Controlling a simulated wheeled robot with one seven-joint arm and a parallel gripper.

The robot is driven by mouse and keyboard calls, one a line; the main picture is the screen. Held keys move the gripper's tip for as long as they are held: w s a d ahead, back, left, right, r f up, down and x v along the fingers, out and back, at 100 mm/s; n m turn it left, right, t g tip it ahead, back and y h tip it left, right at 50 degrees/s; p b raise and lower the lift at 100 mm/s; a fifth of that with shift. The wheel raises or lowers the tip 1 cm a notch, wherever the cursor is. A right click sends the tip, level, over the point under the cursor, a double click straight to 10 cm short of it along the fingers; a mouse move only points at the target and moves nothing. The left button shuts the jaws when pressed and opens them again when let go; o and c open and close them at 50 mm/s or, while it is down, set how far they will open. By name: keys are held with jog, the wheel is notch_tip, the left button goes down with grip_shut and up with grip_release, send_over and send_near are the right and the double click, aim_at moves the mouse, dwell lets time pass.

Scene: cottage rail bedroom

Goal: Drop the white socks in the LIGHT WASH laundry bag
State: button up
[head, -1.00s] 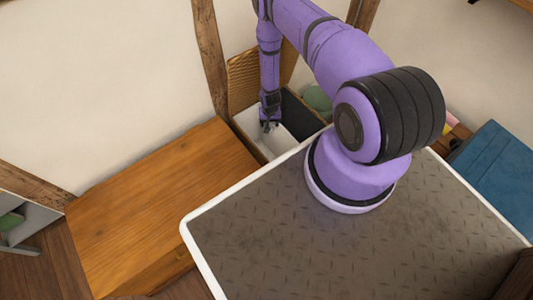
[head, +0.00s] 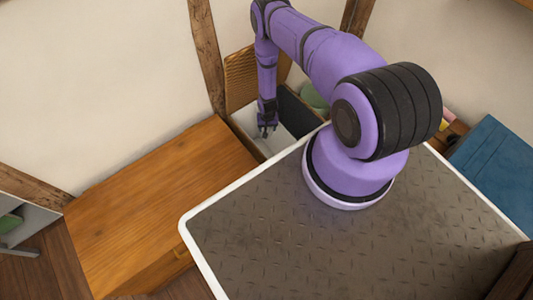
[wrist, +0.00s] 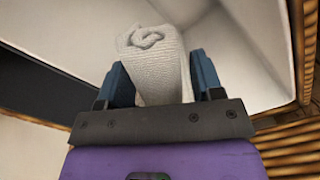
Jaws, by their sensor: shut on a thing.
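The white socks (wrist: 152,58), a rolled knit bundle, sit between the two fingers of my gripper (wrist: 158,82) in the wrist view. My gripper is shut on them. In the head view my gripper (head: 267,131) points down over the white-lined compartment of a laundry bag (head: 246,122); the socks cannot be made out there. The pale lining (wrist: 235,50) lies beyond and right of the socks in the wrist view. No LIGHT WASH label is readable. I cannot tell whether the socks touch the lining.
A dark-lined compartment (head: 298,115) adjoins the white one on the right, with green cloth (head: 314,96) beyond it. A wicker panel (head: 240,78) stands behind. A wooden chest (head: 160,205) is at left, and a blue box (head: 495,160) is at right.

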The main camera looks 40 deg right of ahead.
jog(key=o, duration=1)
notch_tip(320, 180, up, 11)
jog(key=shift+f, duration=0.1)
dwell(0.3)
